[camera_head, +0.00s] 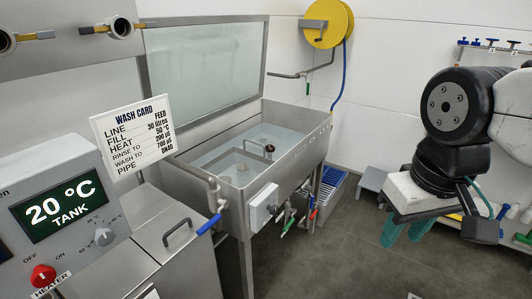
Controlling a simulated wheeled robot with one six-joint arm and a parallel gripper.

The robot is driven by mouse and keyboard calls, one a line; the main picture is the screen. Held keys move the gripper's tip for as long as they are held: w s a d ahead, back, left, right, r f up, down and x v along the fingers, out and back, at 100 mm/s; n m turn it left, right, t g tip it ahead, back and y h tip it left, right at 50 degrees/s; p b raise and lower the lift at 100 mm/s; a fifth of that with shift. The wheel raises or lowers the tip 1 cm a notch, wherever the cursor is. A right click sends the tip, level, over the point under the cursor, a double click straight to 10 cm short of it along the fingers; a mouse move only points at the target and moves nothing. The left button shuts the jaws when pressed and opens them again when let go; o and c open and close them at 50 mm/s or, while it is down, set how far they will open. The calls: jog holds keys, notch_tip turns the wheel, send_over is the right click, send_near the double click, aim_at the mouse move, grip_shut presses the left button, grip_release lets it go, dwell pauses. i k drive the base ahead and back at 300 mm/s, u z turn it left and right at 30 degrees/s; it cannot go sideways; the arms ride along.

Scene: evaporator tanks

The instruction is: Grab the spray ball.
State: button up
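I cannot make out the spray ball for certain in this view. My gripper (404,234) is at the right, hanging below my arm, with its two teal fingers pointing down and apart. Nothing shows between the fingers. It is to the right of the open steel tank (318,141), well apart from it. A small dark round piece (269,148) sits at the divider inside the tank, too small to name. My arm hides part of the right side.
A control panel (60,200) reading 20 °C and a wash card (132,130) stand at the left. A yellow hose reel (328,24) hangs on the back wall. A grey step (372,180) and a slatted crate (330,190) are on the floor. Wall-rack tools (490,42) are at right. The middle floor is clear.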

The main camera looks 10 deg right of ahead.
aim_at(270, 149)
jog(key=u, duration=0.25)
jog(key=k, duration=0.3)
jog(key=z, duration=1.35)
jog(key=i, duration=1.95)
jog(key=u, duration=1.1)
jog(key=i, duration=0.85)
jog(key=u, duration=0.9)
